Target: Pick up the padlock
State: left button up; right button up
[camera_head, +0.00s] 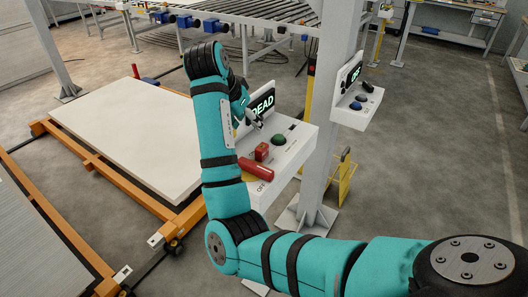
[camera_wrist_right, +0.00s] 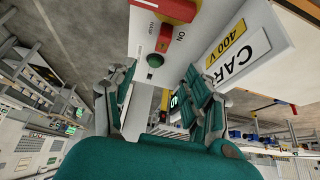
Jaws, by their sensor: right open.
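A small red block (camera_head: 262,152), which looks like the padlock, sits on the white control box (camera_head: 292,153) beside a red handle (camera_head: 256,169); its shackle cannot be made out. In the right wrist view the red block (camera_wrist_right: 166,38) lies beyond the fingertips, between the red handle (camera_wrist_right: 163,9) and a green button (camera_wrist_right: 155,60). My right gripper (camera_head: 253,115) is open and empty, above and behind the block at the box's display. Its spread fingers (camera_wrist_right: 160,88) also show in the wrist view, apart from the block. My left gripper is out of view.
A green button (camera_head: 279,140) and a lit display (camera_head: 262,105) are on the box. A grey post (camera_head: 328,110) stands right of it, carrying a second panel (camera_head: 357,105). A white sheet (camera_head: 135,130) on an orange frame lies left. A roller conveyor (camera_head: 270,14) runs behind.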

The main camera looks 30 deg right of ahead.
jog(key=p, duration=0.2)
send_near(261, 147)
jog(key=d, duration=0.1)
jog(key=x, duration=0.4)
jog(key=shift+d+f, duration=0.1)
jog(key=shift+f, duration=0.3)
jog(key=shift+w+d+f+p, duration=0.1)
jog(key=shift+f+p, duration=0.25)
jog(key=shift+f, duration=0.05)
jog(key=p+x, duration=0.2)
jog(key=x, duration=0.3)
jog(key=shift+w+a+f, duration=0.1)
jog(key=shift+a, duration=0.1)
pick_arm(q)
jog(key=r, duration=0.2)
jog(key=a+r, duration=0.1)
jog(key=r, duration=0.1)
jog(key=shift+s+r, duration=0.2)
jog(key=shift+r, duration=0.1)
pick_arm(e)
jog(key=shift+c, duration=0.4)
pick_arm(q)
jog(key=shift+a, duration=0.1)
pick_arm(e)
grip_shut()
